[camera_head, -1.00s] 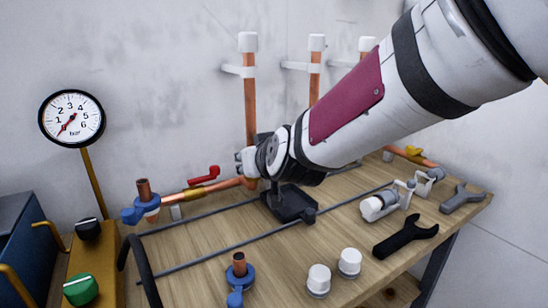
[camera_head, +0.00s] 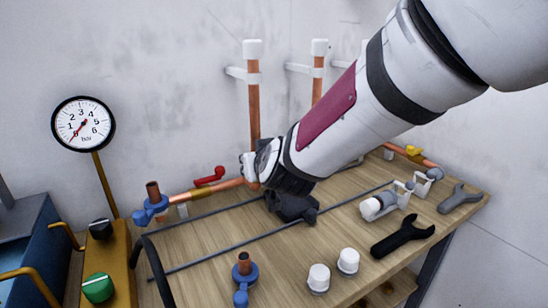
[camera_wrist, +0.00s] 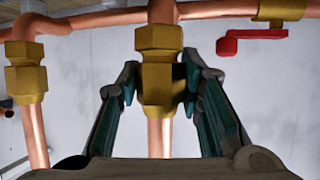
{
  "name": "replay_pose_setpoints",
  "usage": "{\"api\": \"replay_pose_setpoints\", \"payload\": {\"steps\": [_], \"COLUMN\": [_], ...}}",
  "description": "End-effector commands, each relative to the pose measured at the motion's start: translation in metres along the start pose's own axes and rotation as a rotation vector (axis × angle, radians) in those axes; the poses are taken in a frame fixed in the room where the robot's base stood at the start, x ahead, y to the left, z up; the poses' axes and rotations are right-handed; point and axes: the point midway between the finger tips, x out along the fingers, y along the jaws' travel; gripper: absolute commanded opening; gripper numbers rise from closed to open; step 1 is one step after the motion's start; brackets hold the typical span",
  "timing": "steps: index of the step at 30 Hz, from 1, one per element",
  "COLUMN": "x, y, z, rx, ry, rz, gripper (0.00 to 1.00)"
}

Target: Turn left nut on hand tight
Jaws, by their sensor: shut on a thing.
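In the wrist view, a brass nut (camera_wrist: 158,88) sits on a copper pipe below a hexagonal brass fitting. My gripper (camera_wrist: 160,82) has one finger on each side of this nut and is shut on it. The nut appears close against the fitting; I cannot tell how tight it is. A second brass nut (camera_wrist: 26,84) on another copper pipe stands at the left of the wrist view, apart from my fingers. In the head view, my wrist hides the fingertips and both nuts, near the foot of the leftmost upright pipe (camera_head: 254,115).
A red lever valve (camera_head: 210,176) is on the copper line left of my wrist. Two white caps (camera_head: 347,260), a black wrench (camera_head: 402,235) and a grey wrench (camera_head: 459,199) lie on the wooden bench. A pressure gauge (camera_head: 83,124) stands at the left.

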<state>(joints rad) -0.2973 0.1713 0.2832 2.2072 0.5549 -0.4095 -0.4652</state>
Motion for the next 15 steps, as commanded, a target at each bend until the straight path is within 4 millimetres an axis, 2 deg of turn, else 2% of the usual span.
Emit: {"api": "replay_pose_setpoints", "payload": {"steps": [15], "x": [-0.0007], "y": [-0.0008], "z": [-0.0009], "rx": [0.020], "ry": [0.000], "rz": [0.040], "gripper": [0.18]}}
